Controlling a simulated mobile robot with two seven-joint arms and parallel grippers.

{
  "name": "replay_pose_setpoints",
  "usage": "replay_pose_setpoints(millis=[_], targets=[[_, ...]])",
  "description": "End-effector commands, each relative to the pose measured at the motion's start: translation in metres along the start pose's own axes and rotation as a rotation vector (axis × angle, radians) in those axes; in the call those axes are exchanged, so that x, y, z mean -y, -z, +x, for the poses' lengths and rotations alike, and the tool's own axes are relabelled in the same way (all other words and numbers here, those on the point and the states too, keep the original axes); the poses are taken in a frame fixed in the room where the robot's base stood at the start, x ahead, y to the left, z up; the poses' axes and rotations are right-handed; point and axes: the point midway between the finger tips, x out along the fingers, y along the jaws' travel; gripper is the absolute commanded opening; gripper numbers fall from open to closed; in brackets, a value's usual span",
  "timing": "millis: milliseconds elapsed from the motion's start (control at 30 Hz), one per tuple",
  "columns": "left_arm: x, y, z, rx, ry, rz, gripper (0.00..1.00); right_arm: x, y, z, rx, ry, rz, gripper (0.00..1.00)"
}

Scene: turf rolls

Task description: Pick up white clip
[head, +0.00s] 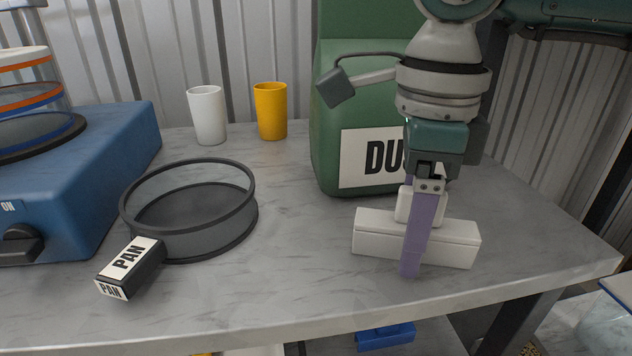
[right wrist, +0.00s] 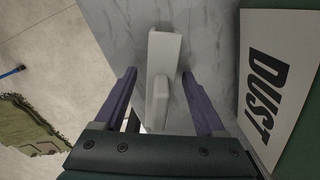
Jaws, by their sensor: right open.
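The white clip (head: 450,245) appears to be the long white block with a smaller raised block on top, lying on the grey table near its front right. It also shows in the right wrist view (right wrist: 164,48), running between the fingers. My right gripper (head: 411,250) points down at the clip with its purple fingers open. One finger is in front of the clip and hides part of it; the other is mostly hidden behind it. In the right wrist view the fingers (right wrist: 159,76) stand on either side of the clip, with gaps showing. My left gripper is not in view.
A green container (head: 330,140) with a DUST label stands close behind the clip. A round dark pan (head: 190,243) with a PAN-labelled block, a white cup (head: 207,115), a yellow cup (head: 271,111) and a blue machine (head: 110,150) are to the left. The table's front edge is near.

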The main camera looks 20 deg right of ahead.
Motion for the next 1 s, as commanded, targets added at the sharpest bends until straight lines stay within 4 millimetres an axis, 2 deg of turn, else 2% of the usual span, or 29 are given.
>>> replay_pose_setpoints(millis=[133, 767, 1000], targets=[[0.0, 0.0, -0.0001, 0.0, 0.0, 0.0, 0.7, -0.0001, -0.0001, -0.0004, 0.0, 0.0, 0.0, 0.71], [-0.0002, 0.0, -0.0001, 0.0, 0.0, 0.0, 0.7, -0.0001, 0.0, -0.0008, 0.0, 0.0, 0.0, 0.01], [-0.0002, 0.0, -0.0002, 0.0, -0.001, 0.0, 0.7, 0.0, -0.0001, -0.0009, 0.0, 0.0, 0.0, 0.0]])
